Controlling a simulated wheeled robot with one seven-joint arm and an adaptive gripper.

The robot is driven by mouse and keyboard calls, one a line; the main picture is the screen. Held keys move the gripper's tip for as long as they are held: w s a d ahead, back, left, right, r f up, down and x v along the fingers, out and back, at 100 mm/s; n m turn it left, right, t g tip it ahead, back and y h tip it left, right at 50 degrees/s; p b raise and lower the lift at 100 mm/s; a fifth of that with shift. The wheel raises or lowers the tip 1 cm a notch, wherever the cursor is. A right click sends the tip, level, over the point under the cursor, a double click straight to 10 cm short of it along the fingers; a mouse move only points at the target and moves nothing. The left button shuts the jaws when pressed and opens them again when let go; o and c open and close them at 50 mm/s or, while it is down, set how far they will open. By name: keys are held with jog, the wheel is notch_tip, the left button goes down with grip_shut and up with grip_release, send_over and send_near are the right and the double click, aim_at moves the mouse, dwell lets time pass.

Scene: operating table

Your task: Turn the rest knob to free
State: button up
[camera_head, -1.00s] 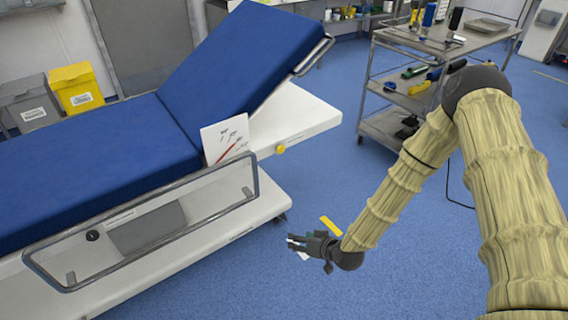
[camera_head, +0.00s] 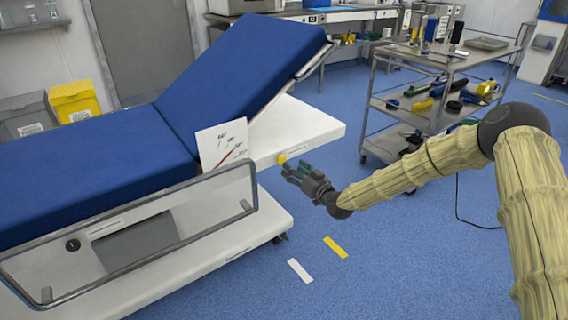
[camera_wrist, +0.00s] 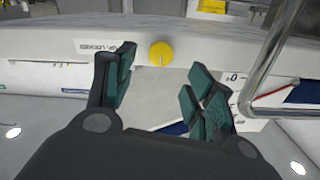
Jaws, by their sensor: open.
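The round yellow knob (camera_head: 281,158) sits on the side of the white bed frame, just right of the white dial card (camera_head: 222,146) with a red pointer. In the wrist view the knob (camera_wrist: 161,53) is ahead of my gripper, between the lines of its two fingers, with a small dark mark low on its face. My gripper (camera_head: 290,172) is open and empty, close to the knob on its right and slightly below in the head view. I see no contact. In the wrist view my gripper's fingers (camera_wrist: 160,80) stand apart. A printed label lies left of the knob, hard to read.
The blue operating table (camera_head: 95,165) has a metal side rail (camera_head: 140,205) beside the dial card. A metal trolley (camera_head: 440,62) with tools stands at the right back. Yellow and white strips (camera_head: 335,247) lie on the floor.

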aim_at(283, 160)
jog(key=shift+b+x, duration=0.4)
jog(key=shift+x, duration=3.1)
jog(key=c, duration=1)
